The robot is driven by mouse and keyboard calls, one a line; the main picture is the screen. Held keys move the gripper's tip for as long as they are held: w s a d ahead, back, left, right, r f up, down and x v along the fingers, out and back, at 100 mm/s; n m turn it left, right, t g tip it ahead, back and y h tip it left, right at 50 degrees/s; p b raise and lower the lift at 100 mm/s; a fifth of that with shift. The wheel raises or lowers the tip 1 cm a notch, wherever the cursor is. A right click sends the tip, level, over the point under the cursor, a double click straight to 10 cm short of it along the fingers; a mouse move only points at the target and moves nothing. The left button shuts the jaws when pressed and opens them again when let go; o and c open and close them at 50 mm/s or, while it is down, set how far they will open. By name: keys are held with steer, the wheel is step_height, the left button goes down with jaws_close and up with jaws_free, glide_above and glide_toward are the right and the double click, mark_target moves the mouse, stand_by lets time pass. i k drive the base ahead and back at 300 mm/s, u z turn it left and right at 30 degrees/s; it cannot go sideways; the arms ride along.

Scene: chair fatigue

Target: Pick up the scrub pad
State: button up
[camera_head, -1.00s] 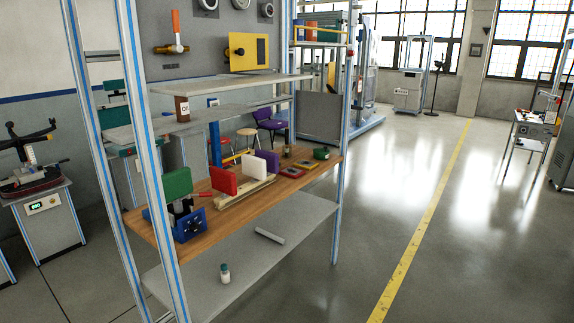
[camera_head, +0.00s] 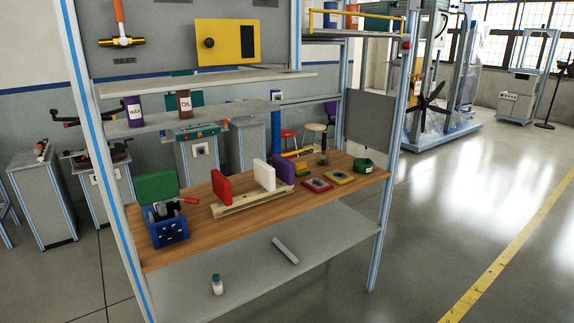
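Several upright rectangular pads stand on the wooden bench top (camera_head: 205,234). A green pad (camera_head: 157,186) is at the left, behind a blue vise-like device (camera_head: 169,232). A red pad (camera_head: 221,187) and a white pad (camera_head: 264,175) stand in a pale wooden rack (camera_head: 245,204). A purple pad (camera_head: 284,168) stands just right of the white one. I cannot tell from this distance which of these is the scrub pad. My gripper is not in view.
A shelf with a wax bottle (camera_head: 134,111) and an oil bottle (camera_head: 184,103) hangs above the bench. Flat red and yellow items and a green ring (camera_head: 364,165) lie at the right. A lower shelf (camera_head: 330,243) holds a small bottle (camera_head: 217,284). Floor right of the bench is clear.

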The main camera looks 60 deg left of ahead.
mark_target(300, 170)
steer(key=u, duration=0.7)
steer(key=i, duration=0.95)
steer(key=u, duration=1.5)
steer(key=i, duration=0.35)
steer(key=u, duration=0.3)
